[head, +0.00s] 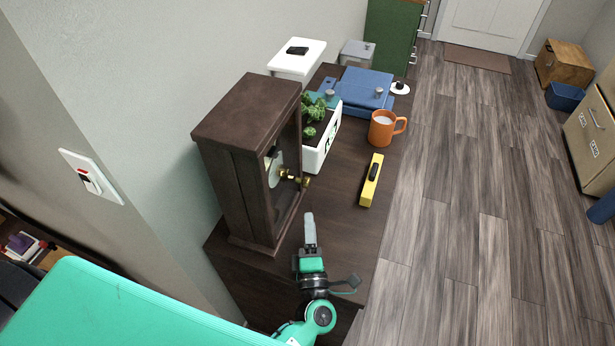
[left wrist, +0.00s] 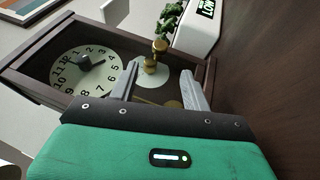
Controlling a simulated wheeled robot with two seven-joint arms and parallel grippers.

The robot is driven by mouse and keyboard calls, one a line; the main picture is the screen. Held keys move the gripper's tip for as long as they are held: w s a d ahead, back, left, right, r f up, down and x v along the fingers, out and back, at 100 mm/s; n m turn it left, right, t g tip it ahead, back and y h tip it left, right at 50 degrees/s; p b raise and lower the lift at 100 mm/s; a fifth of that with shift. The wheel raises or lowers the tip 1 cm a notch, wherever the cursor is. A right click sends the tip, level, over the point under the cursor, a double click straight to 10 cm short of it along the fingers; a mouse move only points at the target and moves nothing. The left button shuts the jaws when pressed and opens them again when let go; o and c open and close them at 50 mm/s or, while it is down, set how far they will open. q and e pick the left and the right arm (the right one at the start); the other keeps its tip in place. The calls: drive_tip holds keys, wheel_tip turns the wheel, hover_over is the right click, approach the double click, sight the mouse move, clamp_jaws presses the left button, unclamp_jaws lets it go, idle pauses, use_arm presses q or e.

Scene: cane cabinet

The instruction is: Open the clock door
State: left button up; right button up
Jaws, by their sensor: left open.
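The clock (head: 237,150) is a tall dark brown wooden case standing upright on the cabinet top. Its glazed front door faces right in the head view, and a brass knob (head: 304,181) sticks out from it. In the left wrist view the white clock face (left wrist: 85,72) shows behind the door, and the brass knob (left wrist: 150,65) lies between the finger lines. The door looks closed. My left gripper (head: 309,216) is in front of the clock, nearer the camera than the knob. In the left wrist view its fingers (left wrist: 158,72) are apart and hold nothing. My right gripper is out of view.
The wall is close behind the clock. Open floor (head: 450,220) lies to the right.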

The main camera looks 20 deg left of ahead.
sight(308, 188)
use_arm(q)
drive_tip(key=p+x, duration=0.3)
drive_tip(key=x, duration=0.8)
drive_tip(key=shift+r, duration=0.1)
drive_tip(key=shift+w+a, duration=0.25)
drive_tip(key=shift+w, duration=0.2)
clamp_jaws()
